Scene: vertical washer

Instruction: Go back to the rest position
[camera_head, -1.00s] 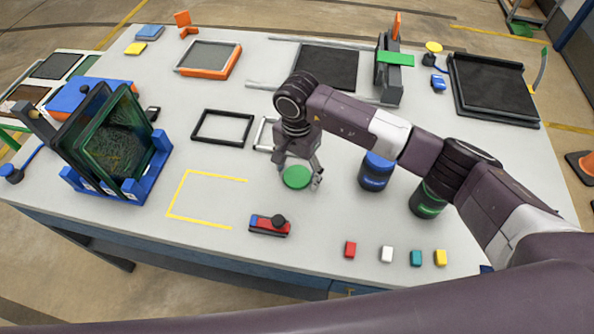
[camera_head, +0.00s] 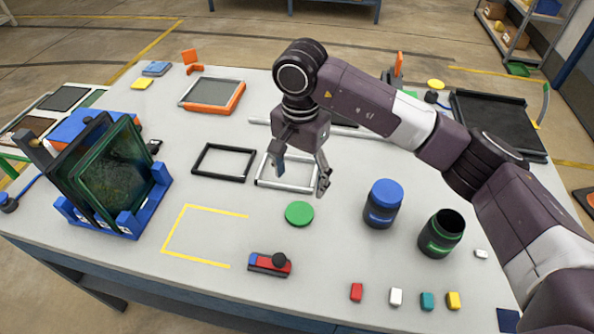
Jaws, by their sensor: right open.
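My right gripper (camera_head: 301,178) is open and empty. It hangs above the table, over the silver frame (camera_head: 288,187) in the picture and behind the green lid (camera_head: 299,214). The green round lid lies on the table, apart from the gripper. To the right stand a jar with a blue lid (camera_head: 383,203) and an open black jar with a green band (camera_head: 441,233). My left gripper is not in view.
A blue rack (camera_head: 127,222) holding dark framed screens stands at the left. A black frame (camera_head: 223,162) lies left of my gripper. A red and blue tool (camera_head: 270,264) and several small coloured blocks (camera_head: 396,297) lie along the front. The yellow-marked area (camera_head: 184,211) is clear.

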